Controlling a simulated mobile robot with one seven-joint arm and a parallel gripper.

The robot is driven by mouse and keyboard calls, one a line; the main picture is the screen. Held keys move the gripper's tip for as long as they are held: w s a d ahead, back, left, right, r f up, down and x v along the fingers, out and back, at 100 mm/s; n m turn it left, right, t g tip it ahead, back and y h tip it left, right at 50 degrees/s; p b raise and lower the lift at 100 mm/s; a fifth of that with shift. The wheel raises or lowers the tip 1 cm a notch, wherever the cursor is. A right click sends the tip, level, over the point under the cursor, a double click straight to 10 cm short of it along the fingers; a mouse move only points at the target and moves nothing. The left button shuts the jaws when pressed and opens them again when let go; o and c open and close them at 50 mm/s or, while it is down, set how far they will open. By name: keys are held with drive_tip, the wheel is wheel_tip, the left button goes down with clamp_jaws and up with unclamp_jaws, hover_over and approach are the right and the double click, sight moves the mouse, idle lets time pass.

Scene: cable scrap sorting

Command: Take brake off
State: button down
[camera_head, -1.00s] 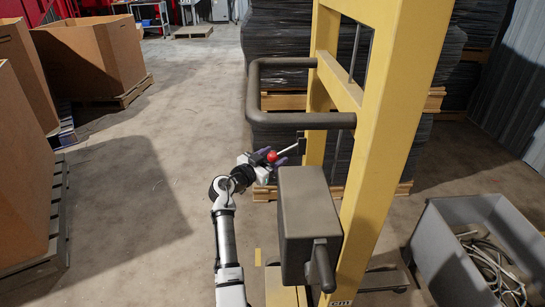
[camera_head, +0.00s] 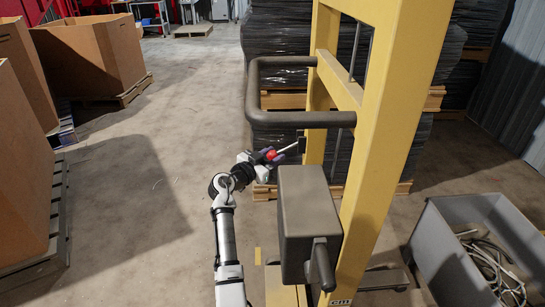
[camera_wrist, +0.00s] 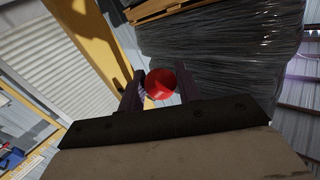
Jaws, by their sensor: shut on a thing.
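The brake lever is a thin light rod (camera_head: 288,147) with a red ball knob (camera_head: 270,155), and it is fixed to the yellow frame (camera_head: 378,150) of the lift. My gripper (camera_head: 272,158) is at the knob, left of the frame. In the wrist view the red knob (camera_wrist: 160,84) sits between the two dark fingers of my gripper (camera_wrist: 160,92), which are shut on it. The rod behind the knob is hidden in the wrist view.
A dark handlebar (camera_head: 285,120) juts left from the frame above my gripper. A grey-brown box with a handle (camera_head: 308,215) is just below right. A grey bin of cables (camera_head: 440,255) stands at right. Cardboard boxes on pallets (camera_head: 95,55) stand at left; the floor between is clear.

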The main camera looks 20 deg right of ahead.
sight(270, 151)
drive_tip(key=r+m+y, duration=0.1)
drive_tip(key=a+r+y, duration=0.1)
drive_tip(key=shift+w+r+m, duration=0.15)
drive_tip(key=shift+r+m, duration=0.2)
drive_tip(key=shift+m, duration=0.05)
drive_tip(key=r+m+y, duration=0.1)
drive_tip(key=r+m+g+y+p, duration=0.1)
drive_tip(key=r, duration=0.1)
drive_tip(key=shift+a+r+y+p, duration=0.2)
drive_tip(key=shift+r+y+p, duration=0.05)
drive_tip(key=shift+y+p, duration=0.05)
drive_tip(key=r+m+y+p, duration=0.1)
drive_tip(key=r+y+p, duration=0.1)
drive_tip(key=r, duration=0.1)
drive_tip(key=shift+d+m+y+p, duration=0.3)
drive_tip(key=shift+d+m+y, duration=0.1)
drive_tip(key=shift+d+r+p, duration=0.35)
drive_tip(key=shift+r+p, duration=0.1)
drive_tip(key=shift+r, duration=0.3)
drive_tip(key=c, duration=1)
unclamp_jaws()
drive_tip(key=shift+d, duration=0.15)
drive_tip(key=shift+s, duration=0.2)
